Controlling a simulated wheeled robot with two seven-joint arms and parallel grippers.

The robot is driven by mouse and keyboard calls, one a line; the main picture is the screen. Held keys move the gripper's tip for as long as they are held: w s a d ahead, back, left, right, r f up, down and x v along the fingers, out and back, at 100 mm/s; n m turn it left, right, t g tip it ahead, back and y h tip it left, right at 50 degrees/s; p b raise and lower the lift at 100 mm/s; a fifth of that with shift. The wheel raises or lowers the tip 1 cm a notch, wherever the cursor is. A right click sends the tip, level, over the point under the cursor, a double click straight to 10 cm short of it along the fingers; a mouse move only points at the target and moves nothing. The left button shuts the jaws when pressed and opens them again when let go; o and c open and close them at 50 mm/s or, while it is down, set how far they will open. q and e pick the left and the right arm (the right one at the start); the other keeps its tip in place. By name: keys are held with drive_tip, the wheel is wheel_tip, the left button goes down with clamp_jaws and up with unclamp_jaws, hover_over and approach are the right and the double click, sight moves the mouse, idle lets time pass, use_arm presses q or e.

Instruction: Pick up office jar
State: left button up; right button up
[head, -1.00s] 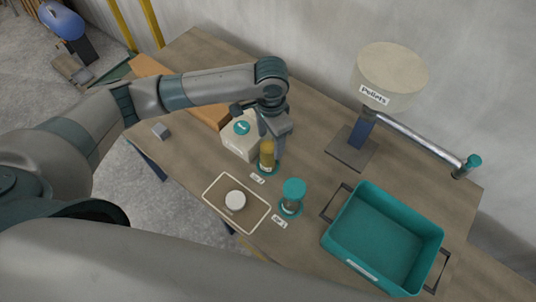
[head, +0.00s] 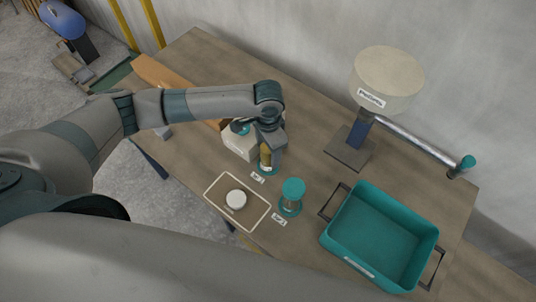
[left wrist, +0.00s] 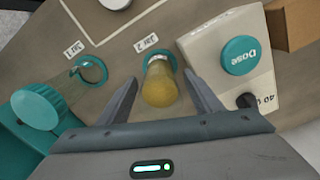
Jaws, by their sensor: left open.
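A jar with yellow contents (head: 266,157) stands upright on a teal ring by a small label on the table. In the left wrist view the yellow jar (left wrist: 160,85) is between my fingers, by the "Jar 2" label. My left gripper (head: 268,163) is open and pointed down, with its fingers on either side of this jar. I cannot tell whether they touch it. A second jar with a teal lid (head: 292,194) stands to the right; it also shows in the left wrist view (left wrist: 40,108), by the "Jar 1" label. My right gripper is out of view.
A white box with a teal "Dose" button (left wrist: 240,55) stands close beside the gripper. A white disc (head: 236,199) lies in a pale outlined rectangle (head: 216,183). A teal bin (head: 350,252) sits at right. A beige hopper (head: 388,77) stands behind it. An orange-brown block (head: 150,72) lies at left.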

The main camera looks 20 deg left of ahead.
use_arm(q)
drive_tip(key=c, duration=1.3)
drive_tip(key=shift+r, duration=0.1)
drive_tip(key=shift+r+b, duration=1.25)
drive_tip(key=shift+r, duration=3.7)
